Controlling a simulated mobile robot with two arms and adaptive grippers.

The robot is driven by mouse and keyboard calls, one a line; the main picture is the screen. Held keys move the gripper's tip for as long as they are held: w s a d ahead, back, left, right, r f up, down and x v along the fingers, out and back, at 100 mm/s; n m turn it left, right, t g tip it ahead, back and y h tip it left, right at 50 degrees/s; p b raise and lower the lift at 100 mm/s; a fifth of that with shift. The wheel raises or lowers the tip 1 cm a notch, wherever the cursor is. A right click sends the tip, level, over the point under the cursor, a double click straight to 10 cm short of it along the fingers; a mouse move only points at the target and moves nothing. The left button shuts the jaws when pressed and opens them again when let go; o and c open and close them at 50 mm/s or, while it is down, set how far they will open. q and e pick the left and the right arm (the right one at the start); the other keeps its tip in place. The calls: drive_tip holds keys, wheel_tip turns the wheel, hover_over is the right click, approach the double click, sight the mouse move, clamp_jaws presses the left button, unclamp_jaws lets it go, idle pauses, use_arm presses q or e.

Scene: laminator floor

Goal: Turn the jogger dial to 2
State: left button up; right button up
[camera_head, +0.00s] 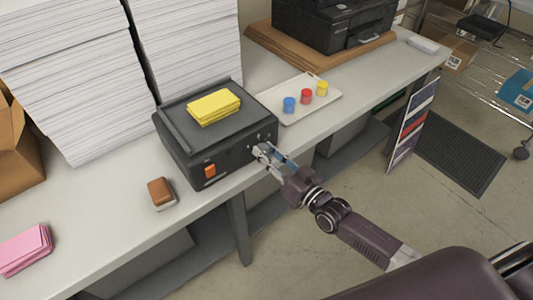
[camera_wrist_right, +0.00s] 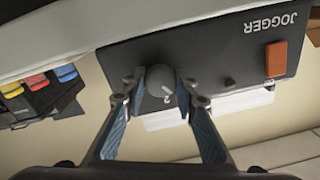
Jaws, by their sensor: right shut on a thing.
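The jogger (camera_head: 185,165) is a dark box on the bench with an orange rocker switch (camera_head: 210,171) on its front. In the right wrist view the jogger (camera_wrist_right: 225,55) appears upside down, with "JOGGER" lettering and the orange switch (camera_wrist_right: 276,59). My right gripper (camera_head: 264,154) is at the right end of the jogger's front. In the wrist view its two fingers are closed around the grey dial (camera_wrist_right: 160,82), one on each side. A small pale mark shows on the dial, but I cannot read its setting. The fingers hide part of the dial's surroundings. My left gripper is not in view.
A yellow paper stack (camera_head: 213,106) lies on the jogger. A tray (camera_head: 313,111) with blue, red and yellow pots is to its right. A brown-topped block (camera_head: 161,193) and pink paper (camera_head: 25,250) lie left. Tall white paper stacks (camera_head: 190,50) stand behind.

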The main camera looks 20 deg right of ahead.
drive_tip(key=m+b, duration=0.1)
drive_tip(key=m, duration=0.5)
drive_tip(key=shift+m+b, duration=0.3)
idle(0.4)
drive_tip(key=o, duration=1.2)
drive_tip(key=shift+c, duration=0.2)
drive_tip(key=shift+s+d, duration=0.1)
drive_tip(key=shift+s, duration=0.1)
drive_tip(key=v, duration=1.1)
drive_tip(key=shift+s, duration=0.35)
drive_tip(key=shift+f, duration=0.2)
